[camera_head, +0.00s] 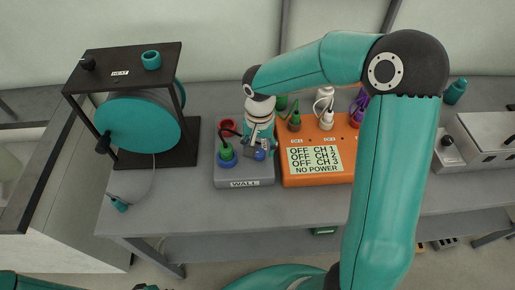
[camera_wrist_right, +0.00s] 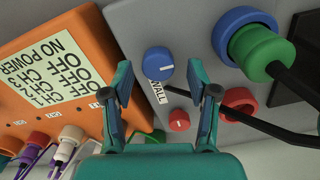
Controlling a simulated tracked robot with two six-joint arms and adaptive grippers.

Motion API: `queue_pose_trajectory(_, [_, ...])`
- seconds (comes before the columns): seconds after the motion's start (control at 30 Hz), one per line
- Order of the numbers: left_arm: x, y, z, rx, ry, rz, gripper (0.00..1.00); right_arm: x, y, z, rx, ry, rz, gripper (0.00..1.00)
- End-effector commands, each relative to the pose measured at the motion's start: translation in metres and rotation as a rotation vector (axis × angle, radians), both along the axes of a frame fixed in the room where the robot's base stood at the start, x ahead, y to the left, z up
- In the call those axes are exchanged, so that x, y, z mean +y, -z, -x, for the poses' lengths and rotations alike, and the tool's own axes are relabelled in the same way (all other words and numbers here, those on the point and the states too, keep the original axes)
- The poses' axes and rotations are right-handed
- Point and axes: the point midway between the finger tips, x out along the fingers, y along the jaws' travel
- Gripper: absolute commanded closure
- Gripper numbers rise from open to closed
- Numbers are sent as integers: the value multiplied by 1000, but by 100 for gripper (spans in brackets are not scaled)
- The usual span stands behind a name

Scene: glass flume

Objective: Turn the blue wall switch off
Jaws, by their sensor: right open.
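The blue wall switch (camera_wrist_right: 158,62) is a round blue knob with a white mark on the grey box labelled WALL (camera_wrist_right: 180,30). In the head view the blue knob (camera_head: 260,155) shows at the right of the grey box (camera_head: 244,181), partly behind my right gripper (camera_head: 254,145). In the wrist view my right gripper (camera_wrist_right: 168,80) is open and empty. Its fingertips are on either side of the knob's lower edge; I cannot tell whether they touch it. My left gripper is not in view.
A smaller red knob (camera_wrist_right: 179,120) is beside the blue one. A green plug (camera_wrist_right: 262,52) with a black cable sits in a blue socket. An orange box (camera_head: 317,180) reading NO POWER stands close by. A HEAT-labelled frame with a drum (camera_head: 138,124) is left.

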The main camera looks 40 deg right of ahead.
Motion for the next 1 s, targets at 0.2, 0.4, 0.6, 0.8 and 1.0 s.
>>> queue_pose_trajectory(0.2, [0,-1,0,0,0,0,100,0,9,0,1,0,-1,41])
queue_pose_trajectory(0.4, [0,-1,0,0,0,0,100,0,9,0,0,0,0,41])
queue_pose_trajectory(0.6, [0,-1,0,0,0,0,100,0,9,0,-1,1,-1,74])
queue_pose_trajectory(0.8, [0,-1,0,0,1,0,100,6,9,-1,-2,-2,-2,100])
queue_pose_trajectory(1.0, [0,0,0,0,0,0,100,3,9,-1,-4,-18,-3,100])
